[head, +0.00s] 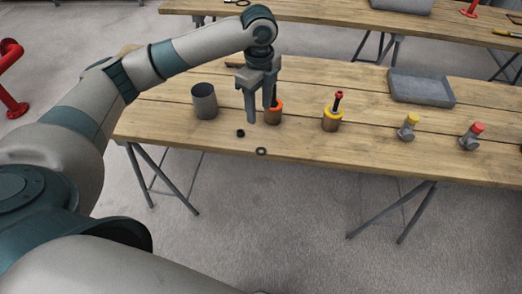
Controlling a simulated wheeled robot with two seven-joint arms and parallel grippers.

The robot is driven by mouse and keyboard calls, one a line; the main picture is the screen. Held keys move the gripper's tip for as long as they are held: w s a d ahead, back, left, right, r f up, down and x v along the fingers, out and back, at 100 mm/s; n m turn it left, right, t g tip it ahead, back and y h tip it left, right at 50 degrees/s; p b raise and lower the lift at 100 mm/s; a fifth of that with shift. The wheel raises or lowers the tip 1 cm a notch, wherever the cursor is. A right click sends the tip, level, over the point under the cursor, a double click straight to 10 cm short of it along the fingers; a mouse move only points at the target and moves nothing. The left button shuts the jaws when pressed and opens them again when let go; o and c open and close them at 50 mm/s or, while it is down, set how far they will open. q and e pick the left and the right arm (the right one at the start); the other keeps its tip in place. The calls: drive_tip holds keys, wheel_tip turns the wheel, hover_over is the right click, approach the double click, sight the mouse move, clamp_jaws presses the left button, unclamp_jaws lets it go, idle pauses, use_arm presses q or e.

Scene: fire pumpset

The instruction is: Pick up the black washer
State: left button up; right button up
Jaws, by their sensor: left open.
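A small dark flat ring, which looks like the black washer (261,151), lies near the front edge of the wooden table (330,160). A small black nut-like piece (240,133) sits just behind and left of it. My left gripper (260,114) points down over the table, behind the ring in the picture and apart from it. Its two fingers are spread, and nothing shows held between them. An orange-topped brown cylinder (275,114) stands at the right finger and is partly hidden by it. My right gripper is out of view.
A grey cup (205,101) stands left of the gripper. To the right are a yellow-ringed cylinder with a red top (332,117), yellow-capped (408,128) and red-capped (472,136) fittings, and a grey tray (420,89). The table front between these is clear.

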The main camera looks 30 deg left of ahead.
use_arm(q)
drive_tip(key=shift+f, duration=0.1)
drive_tip(key=p, duration=0.4)
hover_over(261, 151)
drive_tip(key=f, duration=1.1)
drive_tip(key=shift+s+a+f, duration=0.15)
drive_tip(key=shift+s, duration=0.05)
drive_tip(key=shift+f, duration=0.4)
drive_tip(key=shift+f+p, duration=0.5)
drive_tip(key=shift+f, duration=0.05)
drive_tip(key=f, duration=0.1)
drive_tip(key=f+p, duration=0.1)
drive_tip(key=f, duration=0.1)
drive_tip(key=shift+w+d, duration=0.1)
drive_tip(key=shift+d, duration=0.1)
drive_tip(key=shift+f, duration=0.55)
drive_tip(key=c, duration=1.1)
